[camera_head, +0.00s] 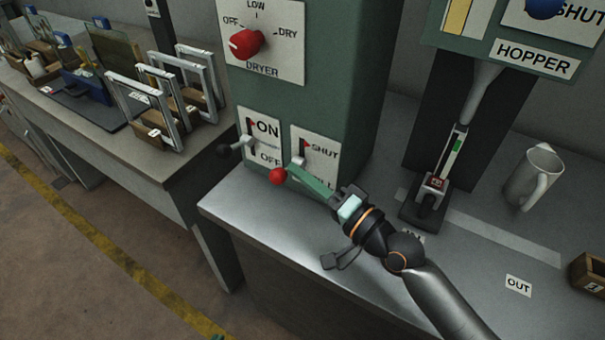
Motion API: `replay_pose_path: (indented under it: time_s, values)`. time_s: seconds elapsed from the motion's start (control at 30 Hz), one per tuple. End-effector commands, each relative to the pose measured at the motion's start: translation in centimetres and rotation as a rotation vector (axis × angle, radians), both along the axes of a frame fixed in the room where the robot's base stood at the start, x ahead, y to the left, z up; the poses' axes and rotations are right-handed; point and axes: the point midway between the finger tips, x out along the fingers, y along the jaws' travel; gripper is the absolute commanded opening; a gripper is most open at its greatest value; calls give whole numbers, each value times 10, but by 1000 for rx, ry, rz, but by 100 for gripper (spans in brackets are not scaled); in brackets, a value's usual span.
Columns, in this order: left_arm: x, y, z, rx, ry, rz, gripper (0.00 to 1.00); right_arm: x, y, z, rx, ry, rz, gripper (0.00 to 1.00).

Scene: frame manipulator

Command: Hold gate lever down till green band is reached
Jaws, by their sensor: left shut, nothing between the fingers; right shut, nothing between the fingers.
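One gripper is in view, on the arm from the lower right, which I take as my right. Its shut fingers (293,171) hold nothing, and their tips are close beside the red knob; I cannot tell whether they touch it. A narrow upright holder (437,186) under the hopper spout (483,88) carries a green band (457,145). The fill level is unclear.
A black-knobbed ON/OFF lever (224,151) is just left of the gate lever. The dryer dial (245,43) is above. The bench front (270,220) is bare.

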Motion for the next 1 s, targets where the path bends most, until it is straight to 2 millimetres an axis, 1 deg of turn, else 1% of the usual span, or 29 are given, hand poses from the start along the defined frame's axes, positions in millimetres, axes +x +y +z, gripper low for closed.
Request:
replay_pose_path:
  time_s: [0.03, 0.77, 1.0]
  values:
    - [0, 0, -3, -1, 0, 1, 0, 0, 0, -2, -7, -10, 0, 0]
    - [0, 0, -17, -1, 0, 1, 0, -3, 2, -8, -81, -113, 1, 0]
    - [-1, -2, -25, -2, 12, -4, 0, -5, 4, -15, -120, -165, 1, 0]
